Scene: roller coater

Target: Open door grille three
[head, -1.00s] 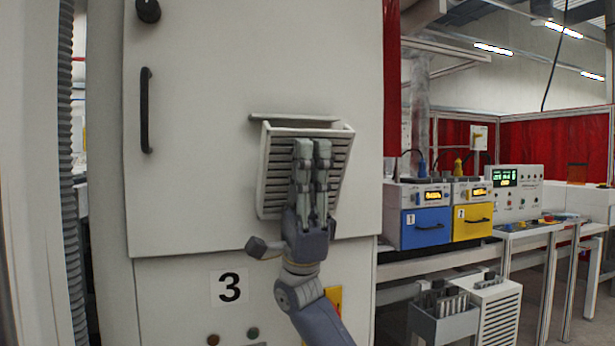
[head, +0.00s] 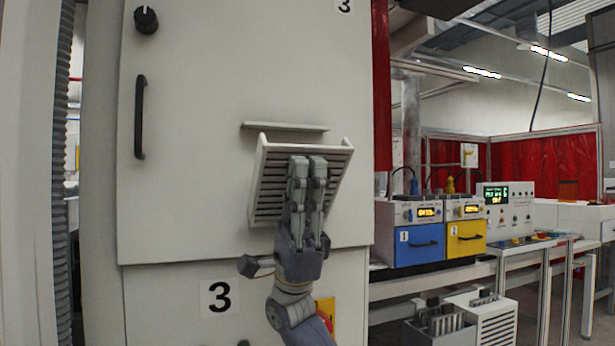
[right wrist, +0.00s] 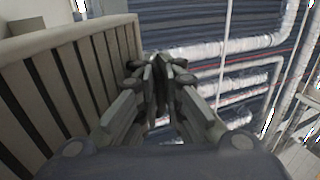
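My left gripper is out of view.
The door has a black handle (head: 139,118) and a black knob (head: 146,20) at left. A ledge (head: 285,127) sits just above the grille. To the right, a bench bears a blue unit (head: 421,244) and a yellow unit (head: 466,238).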

